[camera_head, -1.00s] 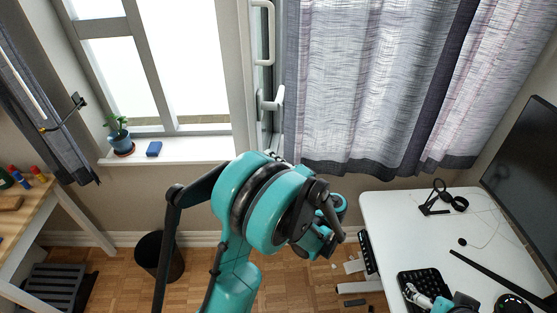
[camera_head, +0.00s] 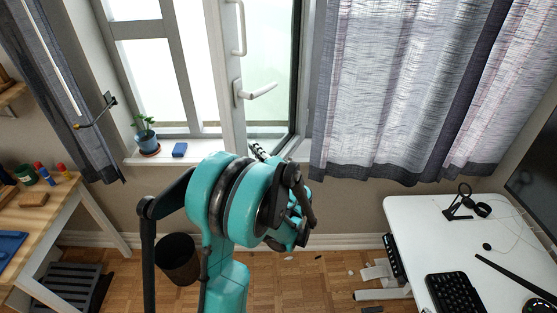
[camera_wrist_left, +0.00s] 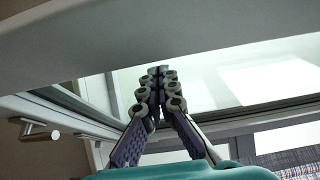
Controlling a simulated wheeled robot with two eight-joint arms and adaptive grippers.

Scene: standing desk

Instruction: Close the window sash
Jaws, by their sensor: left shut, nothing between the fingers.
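The window sash (camera_head: 230,98) is a white-framed glass panel with a lever handle (camera_head: 258,91) on its left stile. In the head view its broad face shows, and it looks partly open; the exact gap cannot be told. My left gripper (camera_head: 257,150) is at the sash's lower edge, partly hidden by my teal arm. In the left wrist view my left gripper (camera_wrist_left: 158,72) has its fingers together and empty, close to the glass and white frame. Contact with the sash cannot be made out. My right gripper is out of view.
Curtains (camera_head: 400,90) hang close on the right. A white desk (camera_head: 430,225) stands at right, a wooden table (camera_head: 60,205) and a black bin (camera_head: 178,258) at left.

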